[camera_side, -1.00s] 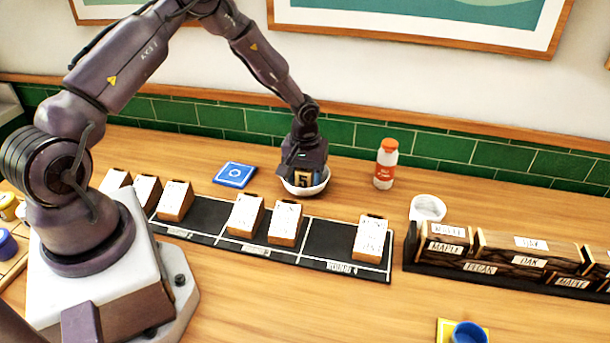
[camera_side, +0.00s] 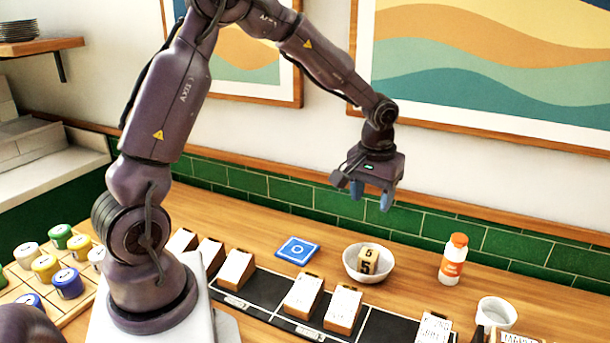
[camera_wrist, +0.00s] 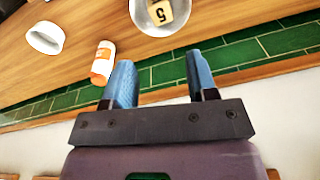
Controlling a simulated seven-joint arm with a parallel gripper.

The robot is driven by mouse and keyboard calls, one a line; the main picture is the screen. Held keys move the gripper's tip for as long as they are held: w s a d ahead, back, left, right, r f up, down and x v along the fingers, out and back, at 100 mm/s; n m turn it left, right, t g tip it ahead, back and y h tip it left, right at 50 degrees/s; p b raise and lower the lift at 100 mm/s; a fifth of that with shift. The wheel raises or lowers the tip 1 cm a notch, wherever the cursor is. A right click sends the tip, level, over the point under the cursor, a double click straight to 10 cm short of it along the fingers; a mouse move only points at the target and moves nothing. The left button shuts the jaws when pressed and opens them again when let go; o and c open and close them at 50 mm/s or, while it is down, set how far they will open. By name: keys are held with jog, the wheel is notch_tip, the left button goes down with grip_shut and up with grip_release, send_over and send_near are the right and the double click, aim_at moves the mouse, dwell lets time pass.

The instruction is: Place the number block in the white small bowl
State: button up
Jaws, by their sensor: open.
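The number block (camera_side: 368,261), a light wooden cube marked 5, sits inside the white small bowl (camera_side: 352,272) near the back of the table. In the wrist view the block (camera_wrist: 161,13) also shows inside the bowl (camera_wrist: 172,24), at the top edge of the picture. My gripper (camera_side: 372,200) is open and empty, raised above the bowl and apart from it. Its two blue fingertips (camera_wrist: 162,78) are spread wide with nothing between them.
A white bottle with an orange cap (camera_side: 454,259) stands right of the bowl. A white cup (camera_side: 496,312) is at front right. A blue square coaster (camera_side: 297,250) lies left of the bowl. A black tray (camera_side: 265,288) with several wooden blocks runs in front. Colored jars (camera_side: 67,283) stand at left.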

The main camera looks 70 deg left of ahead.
jog(key=s+d+r+m+t, duration=0.2)
jog(key=s+d+r+m, duration=0.1)
jog(key=s+r, duration=0.4)
jog(key=s+d+r+m+t+h, duration=0.1)
jog(key=s+d+r+m+t, duration=0.2)
jog(key=s, duration=1)
jog(key=d+r+m, duration=0.1)
jog(key=d+r, duration=0.2)
jog(key=r, duration=0.1)
jog(key=shift+s, duration=0.25)
